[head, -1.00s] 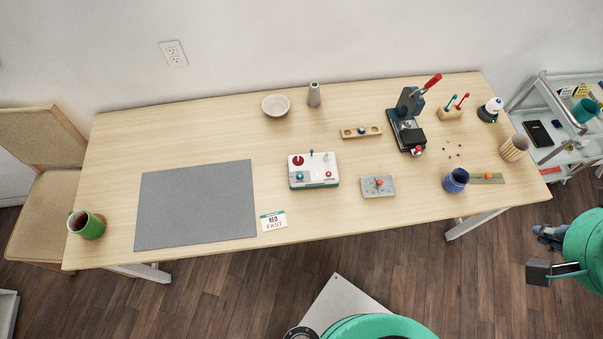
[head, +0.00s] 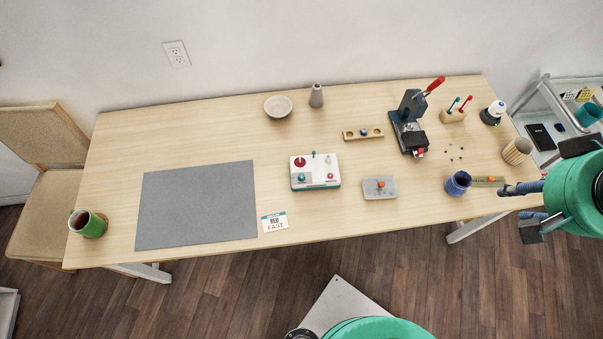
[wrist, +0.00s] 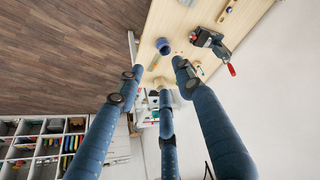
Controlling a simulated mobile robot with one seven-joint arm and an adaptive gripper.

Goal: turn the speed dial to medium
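Which knob is the speed dial, and any speed marks, are too small to tell. My gripper (head: 517,209) is at the table's right front edge, far right of both. In the wrist view my gripper (wrist: 156,84) has its fingers spread, with nothing between them.
A card reading "RED FAST" (head: 274,222) lies near the front edge. A blue cup (head: 458,183) stands close to my gripper and shows in the wrist view (wrist: 163,46). A press with a red handle (head: 412,125) stands behind. The grey mat (head: 195,205) is bare.

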